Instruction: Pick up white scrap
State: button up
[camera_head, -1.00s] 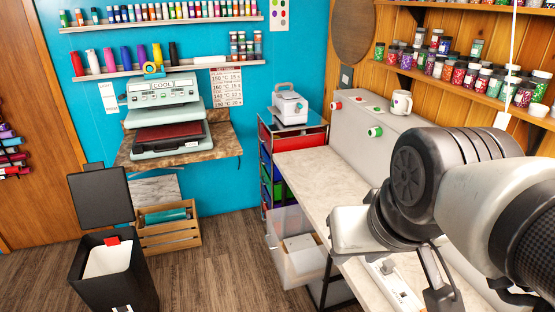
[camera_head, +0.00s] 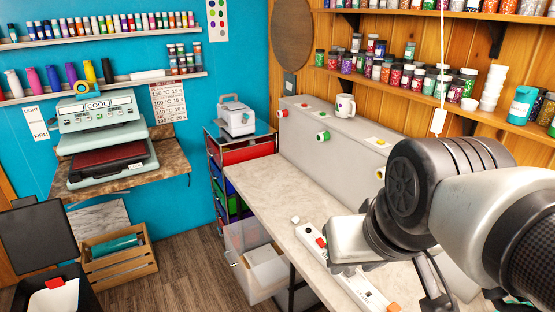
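A small white piece (camera_head: 295,219) lies on the pale worktop (camera_head: 270,185), near its left edge, just beyond the end of a white power strip. It may be the white scrap, but it is too small to be sure. My arm (camera_head: 430,205) reaches in from the right over the worktop and hides part of it. My gripper's fingers do not show, so I cannot see whether they hold anything.
The power strip (camera_head: 335,262) with a red switch lies along the worktop's front. A grey box (camera_head: 320,145) with coloured buttons and a mug (camera_head: 345,105) stands behind. A black bin (camera_head: 55,300) and wooden crate (camera_head: 120,268) stand on the floor at left.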

aim_at(296, 220)
jog(key=i+l, duration=0.1)
jog(key=i, duration=0.55)
jog(key=i+l+u, duration=0.1)
jog(key=i, duration=0.55)
